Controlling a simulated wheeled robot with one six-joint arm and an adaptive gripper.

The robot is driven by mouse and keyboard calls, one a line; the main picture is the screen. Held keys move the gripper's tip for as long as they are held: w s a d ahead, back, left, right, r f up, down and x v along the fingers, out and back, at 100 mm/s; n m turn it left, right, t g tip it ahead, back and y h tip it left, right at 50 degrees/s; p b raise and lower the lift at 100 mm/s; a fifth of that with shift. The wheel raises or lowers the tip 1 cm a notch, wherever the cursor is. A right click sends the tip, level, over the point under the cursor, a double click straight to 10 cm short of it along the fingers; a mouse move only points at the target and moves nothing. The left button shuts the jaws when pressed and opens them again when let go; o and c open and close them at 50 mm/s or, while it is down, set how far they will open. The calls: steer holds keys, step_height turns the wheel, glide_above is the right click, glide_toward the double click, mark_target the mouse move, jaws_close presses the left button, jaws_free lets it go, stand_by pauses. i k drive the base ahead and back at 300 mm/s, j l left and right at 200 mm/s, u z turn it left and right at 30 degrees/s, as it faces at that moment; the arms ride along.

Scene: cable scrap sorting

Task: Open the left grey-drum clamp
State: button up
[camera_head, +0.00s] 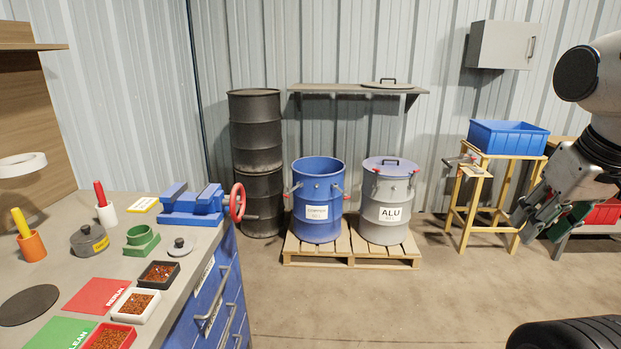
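The grey drum (387,230) labelled ALU stands upright on a wooden pallet in the middle of the view. A second red-tipped clamp (410,184) is on the drum's right side. My gripper (524,223) is at the right, well apart from the drum and nearer to me. Its fingertips look spread, with nothing visible between them.
A blue drum (318,222) without a lid stands left of the grey drum on the pallet (343,250). Black drums (255,135) are stacked behind. A wooden stand (497,175) holds a blue bin (507,138). The workbench (60,255) fills the left. The floor before the pallet is clear.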

mark_target(378, 172)
steer(key=i, duration=1)
steer(key=i+j+z, duration=0.15)
steer(key=i, duration=0.8)
